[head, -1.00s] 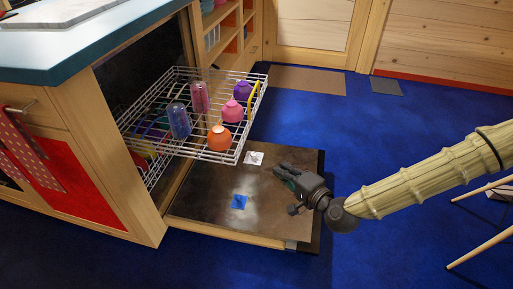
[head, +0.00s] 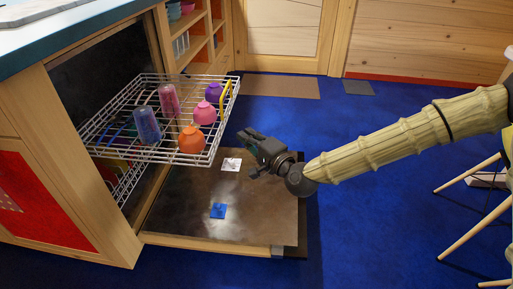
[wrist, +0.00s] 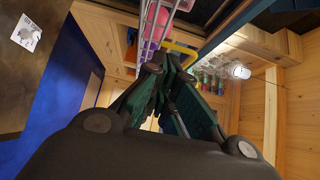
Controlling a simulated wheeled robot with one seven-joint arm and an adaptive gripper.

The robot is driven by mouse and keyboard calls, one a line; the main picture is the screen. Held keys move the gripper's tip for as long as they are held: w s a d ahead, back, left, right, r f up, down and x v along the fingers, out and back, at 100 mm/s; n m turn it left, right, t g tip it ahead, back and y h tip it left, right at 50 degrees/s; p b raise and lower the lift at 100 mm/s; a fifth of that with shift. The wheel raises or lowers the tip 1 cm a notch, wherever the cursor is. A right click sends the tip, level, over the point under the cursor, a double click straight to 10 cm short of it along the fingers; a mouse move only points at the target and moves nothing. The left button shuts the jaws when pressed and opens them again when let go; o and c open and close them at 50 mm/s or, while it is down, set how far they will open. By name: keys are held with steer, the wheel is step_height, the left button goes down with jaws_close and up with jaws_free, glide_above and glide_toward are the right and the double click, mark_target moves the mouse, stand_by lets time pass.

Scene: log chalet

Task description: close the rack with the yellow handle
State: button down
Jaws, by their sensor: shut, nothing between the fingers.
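The upper wire rack (head: 150,148) is pulled out of the dishwasher over its lowered door (head: 185,215). A yellow handle (head: 226,96) is on the rack's outer end, and it also shows in the wrist view (wrist: 178,47), partly hidden behind my fingers. The rack holds a blue glass (head: 146,126), a red glass (head: 168,100), an orange cup (head: 191,141), a pink cup (head: 204,113) and a purple cup (head: 214,92). My gripper (head: 245,135) is shut and empty, to the right of the rack's outer end and apart from it, above the door.
A lower rack (head: 128,185) sits inside the dishwasher. A white card (head: 231,165) and a blue card (head: 218,211) lie on the door. Stool legs (head: 470,220) stand at the right. Blue floor (head: 380,220) between is clear.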

mark_target(221, 124)
steer(key=shift+w+a+b, duration=0.25)
steer(key=shift+a+b, duration=0.15)
steer(key=shift+a, duration=0.5)
steer(key=shift+w+a+b, duration=0.3)
steer(key=shift+a+b, duration=0.05)
steer(key=shift+a, duration=0.55)
steer(key=shift+w+a+b, duration=0.25)
steer(key=shift+a+b, duration=0.15)
steer(key=shift+a, duration=0.5)
